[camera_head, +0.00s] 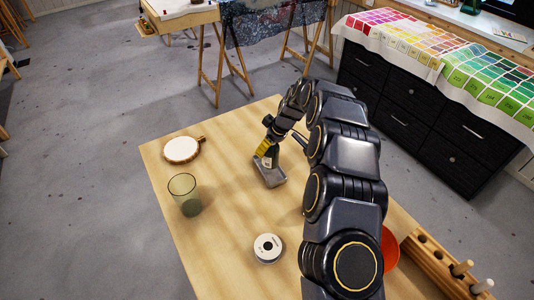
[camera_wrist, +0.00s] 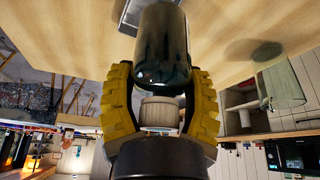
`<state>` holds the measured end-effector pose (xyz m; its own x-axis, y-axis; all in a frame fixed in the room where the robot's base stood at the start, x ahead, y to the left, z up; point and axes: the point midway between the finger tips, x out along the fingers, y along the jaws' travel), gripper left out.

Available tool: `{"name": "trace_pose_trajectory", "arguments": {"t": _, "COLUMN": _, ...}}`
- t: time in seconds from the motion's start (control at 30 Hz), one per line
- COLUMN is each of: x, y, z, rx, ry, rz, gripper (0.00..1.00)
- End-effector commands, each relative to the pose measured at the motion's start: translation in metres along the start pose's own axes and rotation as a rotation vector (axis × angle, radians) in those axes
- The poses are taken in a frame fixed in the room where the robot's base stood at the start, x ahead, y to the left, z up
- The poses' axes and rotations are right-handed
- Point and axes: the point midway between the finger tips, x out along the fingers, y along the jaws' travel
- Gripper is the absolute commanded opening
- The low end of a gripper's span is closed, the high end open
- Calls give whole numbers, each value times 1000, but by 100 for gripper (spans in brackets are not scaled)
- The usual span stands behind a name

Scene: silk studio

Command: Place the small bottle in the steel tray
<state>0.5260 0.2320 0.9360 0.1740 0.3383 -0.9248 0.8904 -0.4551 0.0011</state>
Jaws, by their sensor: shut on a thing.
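The grey steel tray (camera_head: 271,181) lies directly below the bottle. A corner of the tray (camera_wrist: 131,14) shows behind the bottle in the wrist view. I cannot tell whether the bottle touches the tray.
A green glass (camera_head: 185,196) and a round white piece with a brown rim (camera_head: 181,149) stand on the left of the wooden table (camera_head: 225,235).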

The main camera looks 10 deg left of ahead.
Motion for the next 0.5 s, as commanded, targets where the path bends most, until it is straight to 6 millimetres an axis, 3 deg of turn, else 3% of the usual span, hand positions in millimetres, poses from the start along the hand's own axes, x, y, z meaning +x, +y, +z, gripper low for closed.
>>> {"name": "trace_pose_trajectory", "arguments": {"t": 0.1, "x": 16, "y": 8, "z": -3, "rx": -2, "ry": 0, "rz": 5, "gripper": 19}}
{"name": "trace_pose_trajectory", "arguments": {"t": 0.5, "x": 36, "y": 16, "z": -6, "rx": -2, "ry": 0, "rz": 2, "gripper": 19}}
